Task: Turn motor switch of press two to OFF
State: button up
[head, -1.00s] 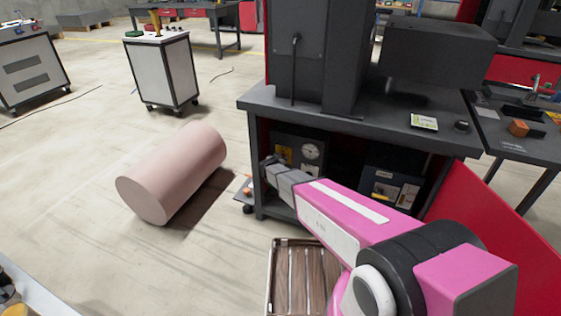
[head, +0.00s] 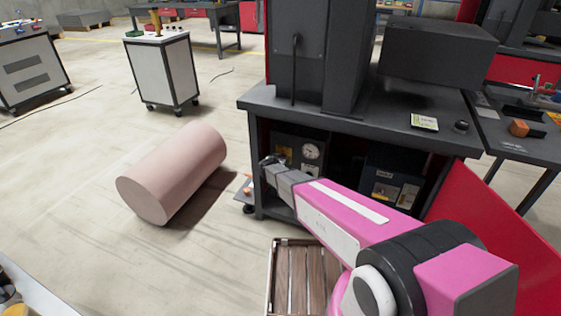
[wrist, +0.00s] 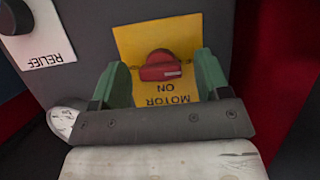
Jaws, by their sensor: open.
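The motor switch (wrist: 160,66) is a red knob on a yellow plate (wrist: 130,42) in the wrist view. The plate's words "MOTOR" and "ON" appear upside down. The knob's bar lies roughly crosswise in this view, with a pale mark near its right end. My gripper (wrist: 159,78) is open, with one green finger on each side of the knob. Small gaps seem to show between fingers and knob; contact cannot be told. In the head view my gripper (head: 268,162) is at the dark panel (head: 290,138) under the press bench, and the knob is hidden.
A "RELIEF" label (wrist: 43,38) and a dark knob (wrist: 14,15) are beside the plate. The bench top (head: 390,122) overhangs the panel. A red sheet (head: 500,225) slants at the right. A pink cylinder (head: 172,172) and a wooden slatted crate (head: 272,280) are on the floor.

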jog(key=v, duration=1)
jog(key=shift+s+a, duration=0.15)
jog(key=shift+s, duration=0.2)
jog(key=shift+r, duration=0.1)
jog(key=s+d+r+n+y, duration=0.2)
jog(key=d+r+n+y, duration=0.3)
jog(key=r+y, duration=0.4)
jog(key=s+d+m+g+h, duration=0.1)
jog(key=s+d+g+h, duration=0.3)
jog(key=s+d+g, duration=0.8)
jog(key=s+d, duration=1)
jog(key=shift+s+d+r+g, duration=0.2)
jog(key=shift+r+g, duration=0.05)
jog(key=shift+g, duration=0.05)
